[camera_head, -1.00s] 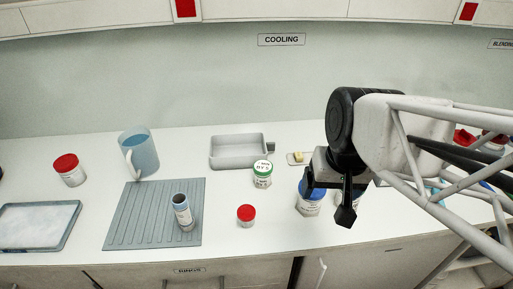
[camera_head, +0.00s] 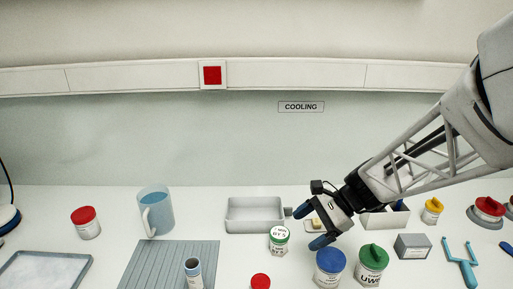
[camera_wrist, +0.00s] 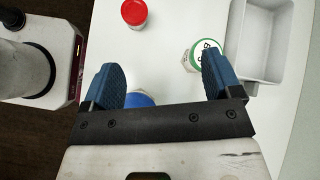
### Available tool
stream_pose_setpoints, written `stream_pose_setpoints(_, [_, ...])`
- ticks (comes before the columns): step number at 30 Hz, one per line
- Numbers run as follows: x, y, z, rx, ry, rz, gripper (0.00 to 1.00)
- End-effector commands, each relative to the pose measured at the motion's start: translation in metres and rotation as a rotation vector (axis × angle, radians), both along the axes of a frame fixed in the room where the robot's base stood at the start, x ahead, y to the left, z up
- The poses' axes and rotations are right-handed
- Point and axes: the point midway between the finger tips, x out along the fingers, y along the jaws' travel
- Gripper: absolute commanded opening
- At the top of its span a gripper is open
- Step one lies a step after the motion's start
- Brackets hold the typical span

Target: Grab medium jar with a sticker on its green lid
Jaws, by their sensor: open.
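The medium jar (camera_head: 279,240) is white, with a sticker on its green lid. It stands upright on the counter in front of the grey tray. In the wrist view its lid (camera_wrist: 207,52) shows at the right finger, which partly covers it. My gripper (camera_head: 309,227) is open and empty, with blue finger pads, just to the right of the jar in the head view. In the wrist view the space between my fingers (camera_wrist: 162,76) holds nothing, and the jar is not between them. I cannot tell whether the right finger touches it.
A blue-lidded jar (camera_head: 330,268) and a larger green-lidded jar (camera_head: 371,266) stand below my gripper in the head view. A small red-lidded jar (camera_head: 260,281) is at the front. The grey tray (camera_head: 252,229) lies behind. A blue mug (camera_head: 158,212) stands left.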

Motion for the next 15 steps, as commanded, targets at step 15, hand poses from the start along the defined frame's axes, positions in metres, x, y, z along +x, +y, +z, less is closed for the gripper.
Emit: stream_pose_setpoints(15, [0.077, -0.017, -0.027, 0.309, 0.264, -0.315, 0.84])
